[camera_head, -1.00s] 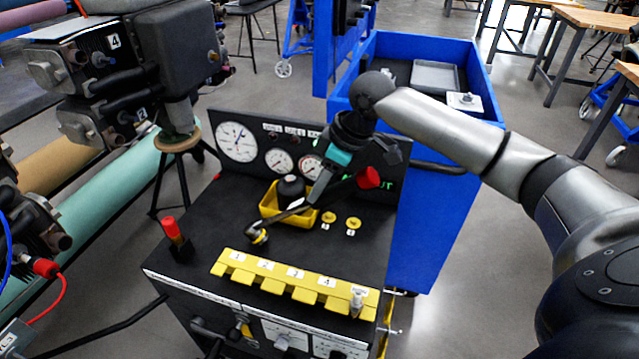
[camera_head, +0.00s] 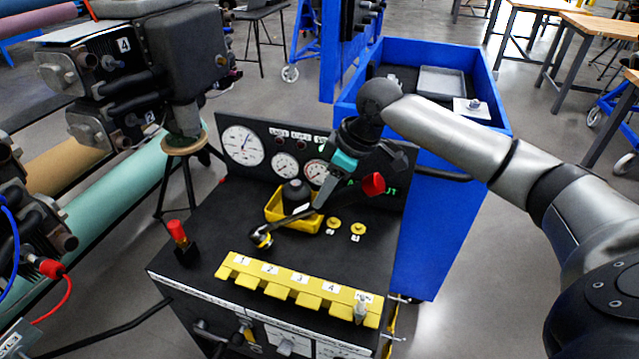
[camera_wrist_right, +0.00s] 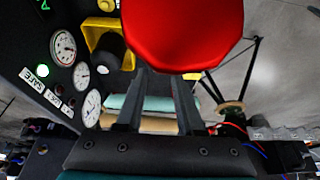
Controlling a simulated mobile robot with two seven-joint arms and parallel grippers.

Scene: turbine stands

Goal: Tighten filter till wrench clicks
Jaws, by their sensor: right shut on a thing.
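My right gripper (camera_head: 322,203) is shut on a wrench (camera_head: 289,219) above the black test bench. In the right wrist view the red end (camera_wrist_right: 183,32) fills the top middle, in front of the fingers. A black round-topped part (camera_head: 296,190), perhaps the filter, sits in a yellow tray (camera_head: 279,217) behind the wrench. I cannot tell whether the wrench head touches anything. My left gripper is not in view.
A yellow numbered rack (camera_head: 299,288) lies along the bench front. Two yellow caps (camera_head: 334,224) lie right of the tray. A red-topped black part (camera_head: 177,232) stands at left. A gauge panel (camera_head: 229,171) rises behind. A blue cart (camera_head: 440,240) stands at right.

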